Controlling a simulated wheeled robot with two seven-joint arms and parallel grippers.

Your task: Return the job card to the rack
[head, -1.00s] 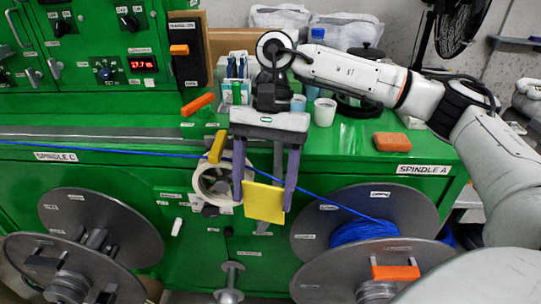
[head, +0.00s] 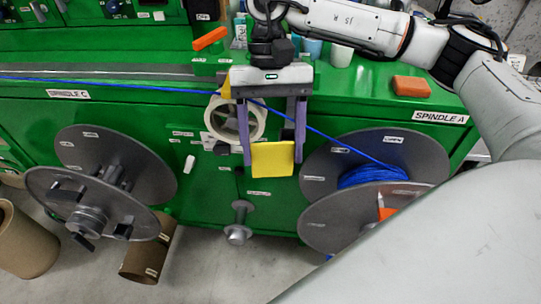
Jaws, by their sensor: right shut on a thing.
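My right gripper (head: 271,150) is shut on a yellow card (head: 273,160), which I take to be the job card. The card hangs between the two long fingers, in front of the green machine's front face. I cannot make out a rack for certain in this view. My left gripper does not show.
A blue cable (head: 140,86) runs across the machine front, behind my gripper, to the blue reel (head: 372,176) at Spindle A. A tape roll (head: 234,119) hangs just behind my fingers. A grey reel (head: 110,150) stands at Spindle C. An orange block (head: 411,87) lies on the green top.

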